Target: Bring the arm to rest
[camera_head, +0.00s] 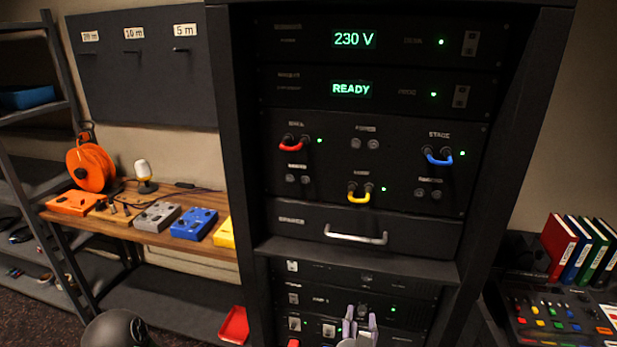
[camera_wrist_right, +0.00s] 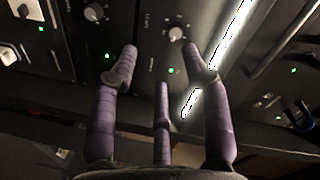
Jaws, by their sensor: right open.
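My right gripper (camera_head: 360,322) shows at the bottom of the head view, in front of the lower units of the black rack (camera_head: 237,150). Its purple fingers point up. In the right wrist view the gripper (camera_wrist_right: 161,62) has its fingers spread apart, with nothing between them. Dark panels with knobs and green lights lie beyond the fingertips. Whether the fingers touch the rack I cannot tell. My left gripper is in neither view.
The rack carries displays reading 230 V and READY, red, blue and yellow plugged links, and a closed drawer with a silver handle (camera_head: 356,236). A wooden bench (camera_head: 150,237) with coloured boxes stands left. A mixing desk (camera_head: 565,318) and binders (camera_head: 580,250) are right.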

